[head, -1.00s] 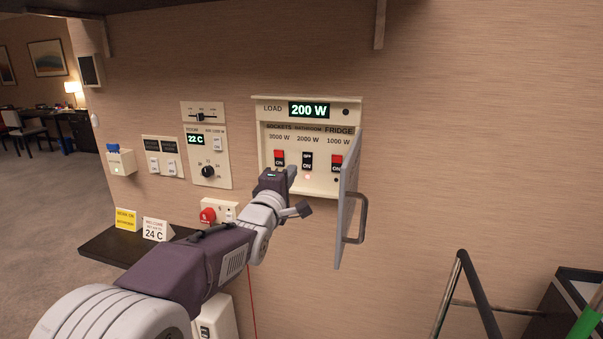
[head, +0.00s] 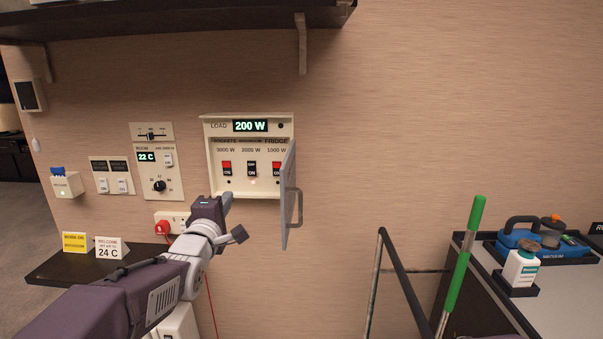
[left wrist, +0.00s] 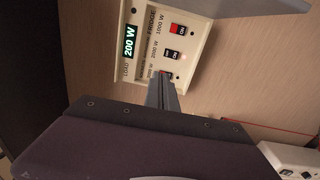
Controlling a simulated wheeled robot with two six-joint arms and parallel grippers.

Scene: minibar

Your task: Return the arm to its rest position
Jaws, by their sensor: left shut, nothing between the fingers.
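My left gripper (head: 228,197) is shut and empty. In the head view it stands in front of the wall, just below the lower edge of the load panel (head: 213,130). Its fingers also show in the left wrist view (left wrist: 162,95), in front of the panel (left wrist: 198,48) and covering part of its lowest switch there. The panel display (head: 250,126) reads 200 W. Three red-and-black switches sit under it, and the grey door (head: 289,195) hangs open on the right side. My right gripper is in neither view.
A dark shelf (head: 60,268) with a yellow card and a white 24 C card is at left. A red knob (head: 162,228) is on the wall beside my arm. A shelf (head: 200,22) overhangs above. At right are a green-handled pole (head: 463,270) and a counter (head: 490,290) with a bottle.

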